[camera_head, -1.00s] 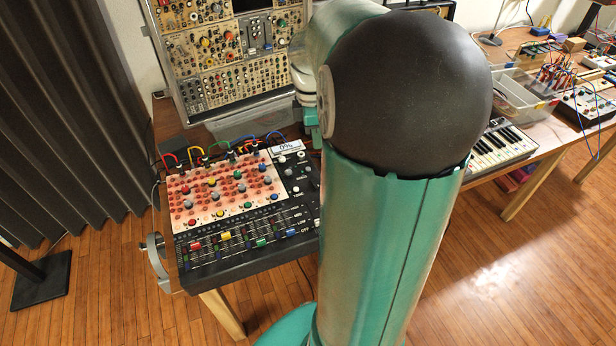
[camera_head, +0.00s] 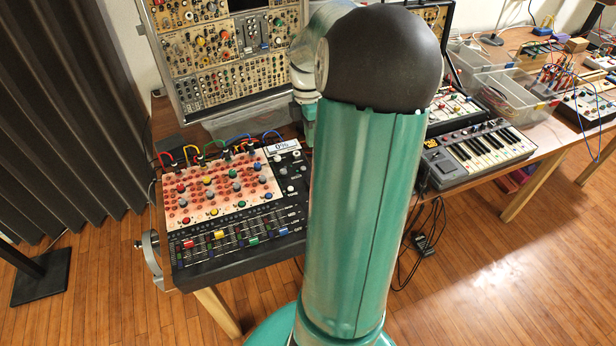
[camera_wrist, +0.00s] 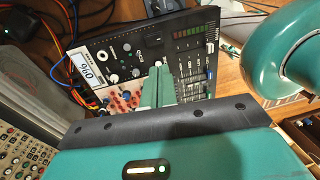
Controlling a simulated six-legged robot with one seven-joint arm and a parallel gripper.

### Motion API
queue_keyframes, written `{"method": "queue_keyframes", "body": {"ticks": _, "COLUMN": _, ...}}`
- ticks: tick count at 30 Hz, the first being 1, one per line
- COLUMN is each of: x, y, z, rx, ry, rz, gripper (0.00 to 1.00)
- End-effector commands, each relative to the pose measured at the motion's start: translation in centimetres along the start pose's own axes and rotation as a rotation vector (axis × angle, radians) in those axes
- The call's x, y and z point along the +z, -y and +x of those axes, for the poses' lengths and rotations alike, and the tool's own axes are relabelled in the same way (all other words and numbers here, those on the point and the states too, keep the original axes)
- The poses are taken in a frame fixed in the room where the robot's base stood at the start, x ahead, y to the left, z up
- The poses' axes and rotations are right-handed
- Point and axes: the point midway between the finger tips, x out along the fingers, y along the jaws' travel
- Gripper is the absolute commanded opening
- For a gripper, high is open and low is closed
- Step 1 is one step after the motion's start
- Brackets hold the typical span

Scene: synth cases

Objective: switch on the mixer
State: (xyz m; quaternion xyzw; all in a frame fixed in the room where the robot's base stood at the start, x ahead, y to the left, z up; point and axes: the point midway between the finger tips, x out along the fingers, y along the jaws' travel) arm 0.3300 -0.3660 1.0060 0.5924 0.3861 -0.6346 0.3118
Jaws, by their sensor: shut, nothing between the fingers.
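The mixer (camera_head: 190,268) is a black desktop unit with a pale panel of colored knobs, faders along its front and a small white display. It sits on the left end of the wooden table, its right edge partly hidden behind my arm. In the wrist view the mixer (camera_wrist: 150,45) appears rotated, with the display, round knobs, faders and a meter with green and red segments. My gripper (camera_wrist: 158,68) is shut and empty, its teal fingers over the mixer's panel. I cannot tell whether the tips touch it. In the head view my arm hides the fingertips.
A modular synthesizer case (camera_head: 228,55) stands behind the mixer, with a clear plastic bin (camera_head: 250,118) in front of it. Colored patch cables (camera_head: 215,146) arch at the mixer's back. A small keyboard (camera_head: 480,150) lies to the right. A metal clamp (camera_head: 152,258) hangs at the table's left edge.

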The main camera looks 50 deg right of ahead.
Motion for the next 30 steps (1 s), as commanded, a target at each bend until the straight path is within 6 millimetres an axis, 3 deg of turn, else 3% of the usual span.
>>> {"method": "queue_keyframes", "body": {"ticks": 8, "x": 0.1, "y": 0.1, "z": 0.1, "rx": 0.000, "ry": -0.001, "rz": 0.003, "gripper": 0.00}}
{"method": "queue_keyframes", "body": {"ticks": 13, "x": 0.1, "y": 0.1, "z": 1.3, "rx": -0.002, "ry": -0.001, "rz": 0.003, "gripper": 0.00}}
{"method": "queue_keyframes", "body": {"ticks": 30, "x": -0.1, "y": 0.1, "z": 11.8, "rx": -0.004, "ry": -0.003, "rz": -0.002, "gripper": 0.00}}
